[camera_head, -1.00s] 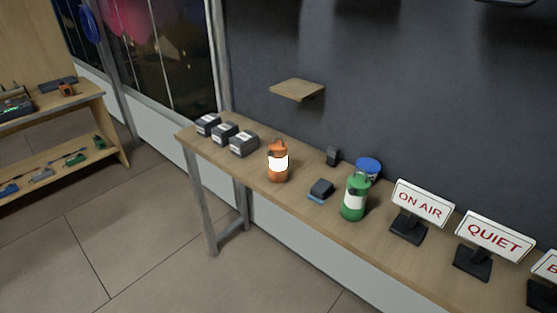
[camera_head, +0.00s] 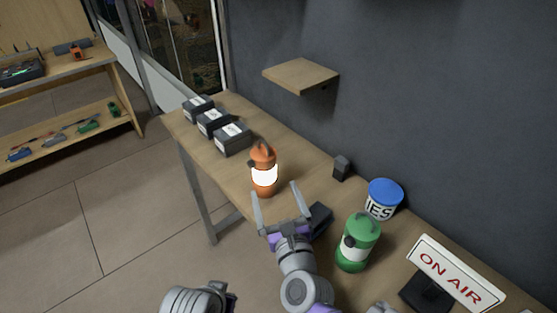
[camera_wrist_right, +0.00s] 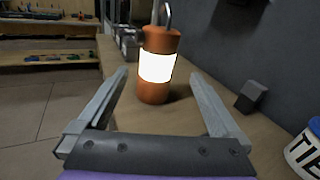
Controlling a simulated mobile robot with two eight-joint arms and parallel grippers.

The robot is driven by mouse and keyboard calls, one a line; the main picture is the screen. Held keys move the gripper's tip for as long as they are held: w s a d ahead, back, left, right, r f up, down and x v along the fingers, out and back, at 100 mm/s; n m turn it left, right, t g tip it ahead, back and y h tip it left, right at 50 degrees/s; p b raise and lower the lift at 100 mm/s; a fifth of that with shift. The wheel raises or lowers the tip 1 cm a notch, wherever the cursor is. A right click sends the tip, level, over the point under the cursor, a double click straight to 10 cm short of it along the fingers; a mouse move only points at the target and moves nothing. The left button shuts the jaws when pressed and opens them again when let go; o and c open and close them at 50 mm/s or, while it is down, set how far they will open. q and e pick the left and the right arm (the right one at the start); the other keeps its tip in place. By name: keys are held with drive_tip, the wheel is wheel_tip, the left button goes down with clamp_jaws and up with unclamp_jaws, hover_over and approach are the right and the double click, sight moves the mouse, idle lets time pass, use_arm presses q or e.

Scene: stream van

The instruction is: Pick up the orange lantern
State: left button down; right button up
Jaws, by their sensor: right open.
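The orange lantern (camera_head: 264,171) stands upright on the wooden table, with a glowing white band around its middle. My right gripper (camera_head: 276,200) is open just in front of it, fingers pointing at it. In the right wrist view the lantern (camera_wrist_right: 157,66) shows beyond and between the two open fingers (camera_wrist_right: 160,92). Nothing is between the fingers. At the bottom of the head view, part of my other arm shows, but its gripper jaws cannot be made out.
Several dark boxes (camera_head: 232,139) stand behind the lantern. A green lantern (camera_head: 358,243), a blue-lidded tub (camera_head: 383,198), a small dark block (camera_head: 341,167) and an ON AIR sign (camera_head: 453,273) stand to the right. A wall shelf (camera_head: 300,75) hangs above the table (camera_head: 182,127).

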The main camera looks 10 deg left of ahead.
sight(266, 173)
drive_tip(key=shift+w+a+r+m, duration=0.1)
drive_tip(key=shift+w+a+m, duration=0.15)
drive_tip(key=shift+m, duration=0.15)
drive_tip(key=x, duration=0.4)
drive_tip(key=shift+a+r, duration=0.15)
drive_tip(key=shift+a, duration=0.05)
drive_tip(key=x, duration=0.6)
drive_tip(key=shift+d, duration=0.1)
drive_tip(key=c, duration=1.5)
